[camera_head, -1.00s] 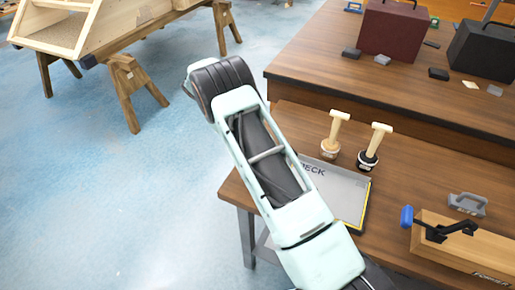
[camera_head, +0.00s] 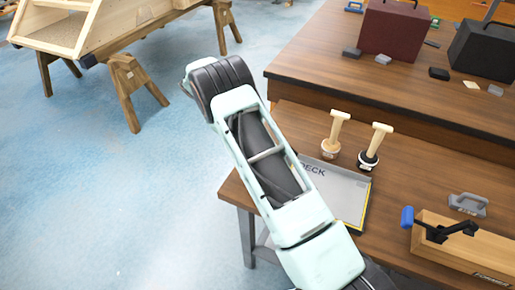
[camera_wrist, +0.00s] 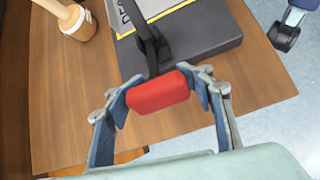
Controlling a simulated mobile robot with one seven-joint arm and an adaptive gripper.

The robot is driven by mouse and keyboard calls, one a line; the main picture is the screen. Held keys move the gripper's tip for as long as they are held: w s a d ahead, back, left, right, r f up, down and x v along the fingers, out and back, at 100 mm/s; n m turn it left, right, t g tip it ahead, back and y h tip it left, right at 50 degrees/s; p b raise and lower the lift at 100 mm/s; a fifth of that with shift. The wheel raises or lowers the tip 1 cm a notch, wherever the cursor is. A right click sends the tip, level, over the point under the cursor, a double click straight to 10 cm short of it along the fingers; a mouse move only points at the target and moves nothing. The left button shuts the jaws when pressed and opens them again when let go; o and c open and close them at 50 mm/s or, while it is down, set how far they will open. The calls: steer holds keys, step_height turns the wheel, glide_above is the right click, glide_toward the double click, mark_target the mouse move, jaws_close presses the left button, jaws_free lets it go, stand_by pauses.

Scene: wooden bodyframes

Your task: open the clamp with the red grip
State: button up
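The red grip (camera_wrist: 157,92) is a rounded block on the end of the clamp's black lever (camera_wrist: 150,38), seen in the wrist view. My gripper (camera_wrist: 162,76) has one finger at each end of the red grip, with little or no gap visible on either side. I cannot tell whether the fingers press on it. In the head view my arm hides the red grip and my gripper.
A second clamp (camera_head: 438,232) with a blue grip is fixed to a wooden block at right. Two wooden-handled stamps (camera_head: 335,133) (camera_head: 374,147) stand behind a grey case (camera_head: 345,194) marked DECK. Beyond the table's left edge is open blue floor (camera_head: 110,210).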

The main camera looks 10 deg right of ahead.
steer(key=o, duration=0.4)
steer(key=shift+a, duration=0.15)
steer(key=shift+o, duration=0.2)
steer(key=shift+d, duration=0.2)
steer(key=v, duration=0.7)
steer(key=shift+a, duration=0.2)
steer(key=shift+w+r, duration=0.1)
steer(key=shift+w, duration=0.05)
